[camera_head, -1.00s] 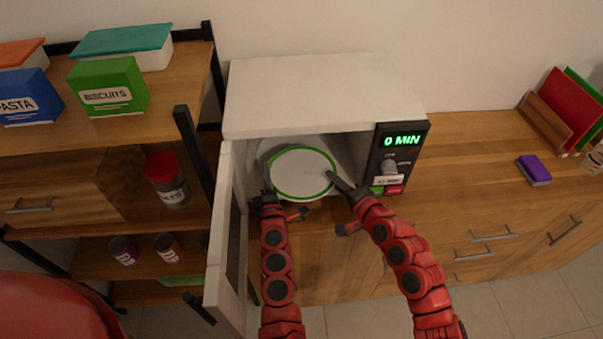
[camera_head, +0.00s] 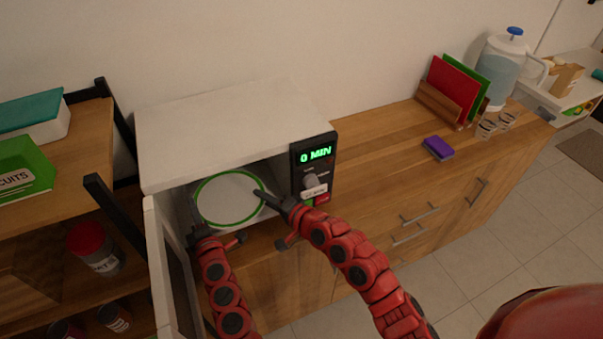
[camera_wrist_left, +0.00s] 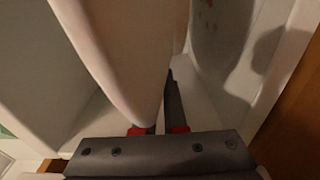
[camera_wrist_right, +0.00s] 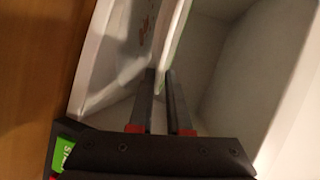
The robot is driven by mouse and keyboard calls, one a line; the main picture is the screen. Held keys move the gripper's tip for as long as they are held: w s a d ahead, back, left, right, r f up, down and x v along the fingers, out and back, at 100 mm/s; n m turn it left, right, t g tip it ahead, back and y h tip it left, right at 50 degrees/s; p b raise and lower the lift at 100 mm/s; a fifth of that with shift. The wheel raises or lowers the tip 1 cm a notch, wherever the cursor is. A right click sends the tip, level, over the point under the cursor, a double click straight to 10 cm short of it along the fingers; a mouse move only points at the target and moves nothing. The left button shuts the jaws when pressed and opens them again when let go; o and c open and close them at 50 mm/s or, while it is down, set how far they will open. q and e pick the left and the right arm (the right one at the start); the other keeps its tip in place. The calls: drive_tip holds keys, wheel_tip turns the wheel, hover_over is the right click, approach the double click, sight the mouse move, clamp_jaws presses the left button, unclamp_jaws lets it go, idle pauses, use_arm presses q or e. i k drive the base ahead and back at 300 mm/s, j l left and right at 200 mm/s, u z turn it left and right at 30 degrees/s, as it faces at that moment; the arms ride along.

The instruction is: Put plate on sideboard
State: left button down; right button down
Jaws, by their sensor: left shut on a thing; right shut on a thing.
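A white plate (camera_head: 229,200) with a green rim is at the mouth of the open microwave (camera_head: 230,130). My left gripper (camera_head: 205,236) is shut on the plate's left edge; the plate also shows large in the left wrist view (camera_wrist_left: 135,50). My right gripper (camera_head: 270,198) is shut on the plate's right edge, and the plate edge stands between its fingers in the right wrist view (camera_wrist_right: 172,50). The sideboard (camera_head: 385,150) has a wooden top that runs to the right of the microwave.
The microwave door (camera_head: 172,270) hangs open at the left. A purple sponge (camera_head: 438,148), a rack with red and green boards (camera_head: 452,88), glasses (camera_head: 487,127) and a water jug (camera_head: 506,70) stand on the right. The sideboard between microwave and sponge is clear.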

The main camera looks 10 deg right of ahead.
sight(386, 178)
drive_tip(key=k+l+u, duration=0.1)
drive_tip(key=l, duration=0.3)
drive_tip(key=k+l, duration=0.1)
drive_tip(key=l, duration=0.25)
drive_tip(key=k+l+u, duration=0.15)
drive_tip(key=l, duration=0.2)
drive_tip(key=k+l+u, duration=0.1)
drive_tip(key=l, duration=0.3)
drive_tip(key=k+l+u, duration=0.1)
drive_tip(key=l, duration=0.25)
drive_tip(key=k+l, duration=0.15)
drive_tip(key=l, duration=0.15)
drive_tip(key=i+l+z, duration=0.25)
drive_tip(key=i, duration=0.2)
drive_tip(key=i+z, duration=0.2)
drive_tip(key=i, duration=0.25)
